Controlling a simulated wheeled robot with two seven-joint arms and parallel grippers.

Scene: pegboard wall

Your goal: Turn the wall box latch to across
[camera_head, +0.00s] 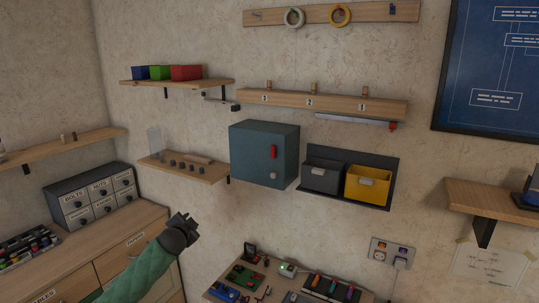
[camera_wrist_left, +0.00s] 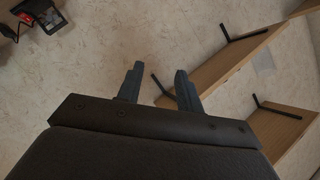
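The wall box (camera_head: 258,150) is a dark teal cabinet on the wall near the middle of the head view, with its door closed. Its red latch (camera_head: 274,154) is on the door and looks roughly upright, with a slight tilt. A small pale knob (camera_head: 275,175) is below it. My left gripper (camera_head: 184,222) is at the lower left of the box, clear of it and of the latch. In the left wrist view its two fingers (camera_wrist_left: 158,82) are apart with nothing between them. The box is not clearly visible there. My right gripper is in neither view.
A small shelf (camera_head: 183,168) with dark pieces is just left of the box. A dark bin and a yellow bin (camera_head: 367,185) hang at its right. A numbered rail (camera_head: 330,104) is above. A bench with tools (camera_head: 290,284) is below. Bare wall lies directly under the box.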

